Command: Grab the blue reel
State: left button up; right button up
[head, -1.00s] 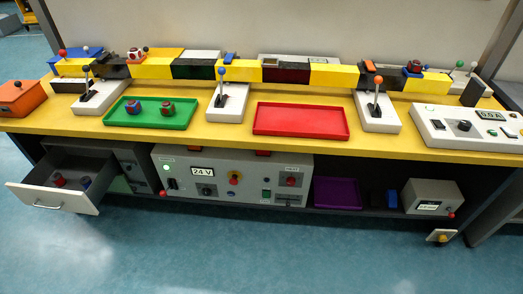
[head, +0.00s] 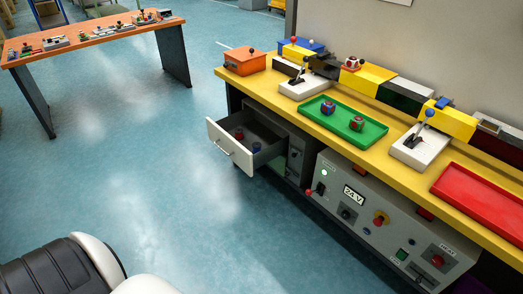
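A small dark blue piece (head: 256,147) lies in the open grey drawer (head: 230,150), beside a small red piece (head: 239,133). Neither of my grippers shows in the head view.
The yellow bench (head: 300,110) runs along the right, with lever boxes (head: 412,150), a red tray (head: 485,200) and an orange box (head: 244,60). The drawer juts out from its front. An orange table (head: 90,38) stands at the far left. The blue floor between is clear.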

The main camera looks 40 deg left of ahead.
aim_at(256, 146)
jog(key=i+j+u, duration=0.1)
jog(key=i+j, duration=0.65)
jog(key=i, duration=0.3)
jog(key=j+u, duration=0.05)
